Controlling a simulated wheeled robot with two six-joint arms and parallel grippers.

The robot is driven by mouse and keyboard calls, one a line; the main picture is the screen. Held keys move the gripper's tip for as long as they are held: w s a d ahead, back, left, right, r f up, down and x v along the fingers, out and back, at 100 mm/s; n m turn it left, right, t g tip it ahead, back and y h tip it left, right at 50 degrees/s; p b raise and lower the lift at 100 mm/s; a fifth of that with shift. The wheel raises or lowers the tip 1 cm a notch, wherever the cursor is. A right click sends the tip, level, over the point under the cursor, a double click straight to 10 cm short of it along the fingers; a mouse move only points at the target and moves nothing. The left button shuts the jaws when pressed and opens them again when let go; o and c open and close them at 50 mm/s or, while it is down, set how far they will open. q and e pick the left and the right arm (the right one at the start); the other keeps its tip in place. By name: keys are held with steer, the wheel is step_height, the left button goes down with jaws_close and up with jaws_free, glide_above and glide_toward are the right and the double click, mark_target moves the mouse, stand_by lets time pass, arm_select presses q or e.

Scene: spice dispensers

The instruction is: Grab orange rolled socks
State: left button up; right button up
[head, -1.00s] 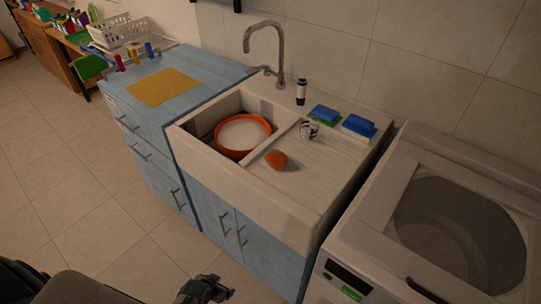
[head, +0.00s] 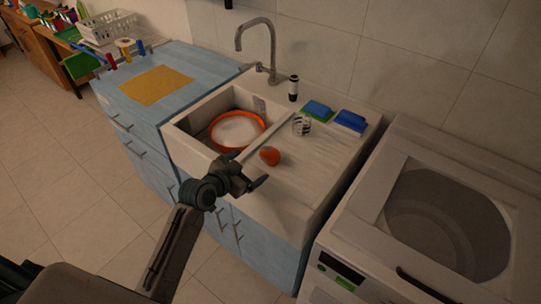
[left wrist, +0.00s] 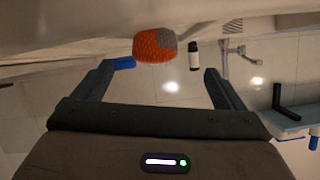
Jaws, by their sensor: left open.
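The orange rolled socks (head: 269,156) lie as a small round bundle on the white ridged drainboard, right of the sink basin. In the left wrist view the socks (left wrist: 155,45) are orange with a grey patch and appear beyond the fingers, between their tips. My left gripper (head: 247,168) is open and empty at the front edge of the sink, just in front of the socks and apart from them. Its two spread fingers (left wrist: 159,70) also show in the left wrist view. My right gripper is not in view.
An orange basin (head: 237,131) sits in the sink. A striped glass (head: 301,125), blue sponges (head: 349,121) and a dark-and-white bottle (head: 293,88) stand behind the socks. The tap (head: 258,45) rises at the back. A top-loading washer (head: 380,245) is at right. The drainboard's front right is clear.

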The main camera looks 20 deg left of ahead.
mark_target(266, 160)
arm_select(q)
steer(key=x, duration=0.3)
steer(key=shift+w+d, duration=0.1)
steer(key=shift+d, duration=0.05)
steer(key=shift+w+d+f+p, duration=0.15)
steer(key=shift+w+d+p, duration=0.2)
steer(key=shift+p, duration=0.3)
steer(key=p+x, duration=0.1)
steer(key=x, duration=0.2)
steer(key=shift+w+d+f, duration=0.1)
steer(key=shift+d, duration=0.1)
steer(key=shift+w+d+f+p, duration=0.1)
steer(key=shift+w+f+p, duration=0.25)
steer(key=shift+w, duration=0.1)
steer(key=c, duration=1.1)
steer(key=shift+r, duration=0.1)
